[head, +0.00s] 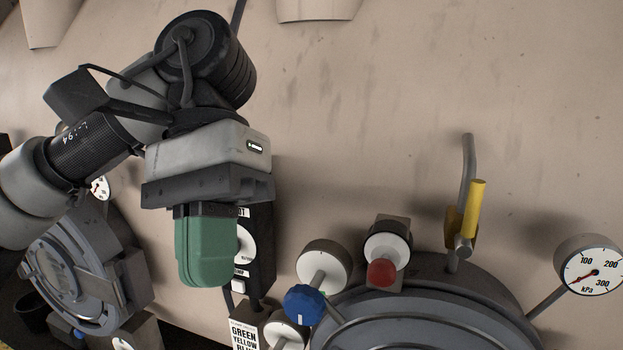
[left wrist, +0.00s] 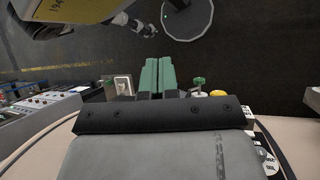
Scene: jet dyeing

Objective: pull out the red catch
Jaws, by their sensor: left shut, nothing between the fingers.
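A blue knob (head: 305,305) stands between my left gripper and the red catch. A yellow handle (head: 477,208) and a pressure gauge (head: 592,270) are to the right. A dark control box (head: 262,250) is behind my fingers. The beige wall above is mostly bare.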

